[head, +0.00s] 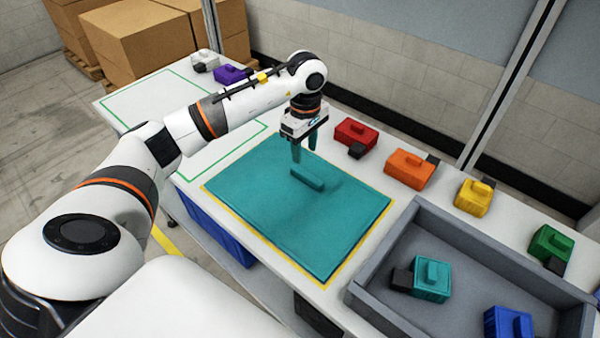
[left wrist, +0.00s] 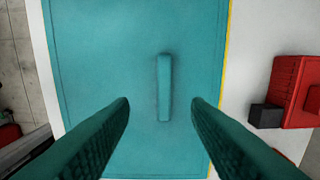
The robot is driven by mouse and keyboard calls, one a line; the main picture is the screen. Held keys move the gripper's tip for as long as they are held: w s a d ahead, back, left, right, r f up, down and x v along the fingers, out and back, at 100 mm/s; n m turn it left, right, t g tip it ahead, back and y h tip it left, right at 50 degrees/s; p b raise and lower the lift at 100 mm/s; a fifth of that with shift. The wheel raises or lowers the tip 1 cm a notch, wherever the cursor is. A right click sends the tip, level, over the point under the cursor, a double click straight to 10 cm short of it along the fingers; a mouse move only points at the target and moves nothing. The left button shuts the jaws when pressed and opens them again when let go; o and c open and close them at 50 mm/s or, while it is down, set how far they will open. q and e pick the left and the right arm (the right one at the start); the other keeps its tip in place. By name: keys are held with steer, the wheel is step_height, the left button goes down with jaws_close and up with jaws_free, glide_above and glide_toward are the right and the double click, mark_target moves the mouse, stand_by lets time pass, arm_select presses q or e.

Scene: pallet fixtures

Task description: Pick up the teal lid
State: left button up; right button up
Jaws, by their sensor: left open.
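The teal lid (head: 270,225) is a large flat panel lying on the white table inside a yellow outline, with a raised bar handle (head: 307,177) near its middle. In the left wrist view the lid (left wrist: 100,60) fills most of the picture and its handle (left wrist: 164,88) stands upright in the picture. My left gripper (head: 304,158) is above the lid, close to the handle. Its two teal fingers (left wrist: 160,112) are open, one on each side of the handle's line, with nothing between them gripped. My right gripper is not in view.
A grey tray (head: 455,223) at right holds a teal block (head: 431,280) and a blue block (head: 508,322). Red (head: 356,133), orange (head: 409,168), yellow (head: 473,196) and green (head: 550,243) blocks line the back edge. A green-outlined area (head: 155,100) at left is clear.

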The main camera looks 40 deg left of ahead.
mark_target(307, 174)
arm_select(q)
steer(key=f, duration=0.3)
steer(key=shift+s+f+p, duration=0.2)
steer(key=shift+f+p, duration=0.15)
steer(key=shift+p, duration=0.05)
steer(key=shift+w+d+f, duration=0.1)
steer(key=shift+w+f, duration=0.1)
steer(key=shift+f, duration=0.35)
steer(key=f, duration=0.1)
steer(key=f+p, duration=0.2)
steer(key=shift+w+d+f, duration=0.15)
steer(key=shift+w+f, duration=0.1)
steer(key=shift+f, duration=0.55)
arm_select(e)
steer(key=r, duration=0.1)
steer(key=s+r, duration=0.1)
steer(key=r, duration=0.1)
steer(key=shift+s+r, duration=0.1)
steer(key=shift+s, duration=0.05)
arm_select(q)
jaws_close()
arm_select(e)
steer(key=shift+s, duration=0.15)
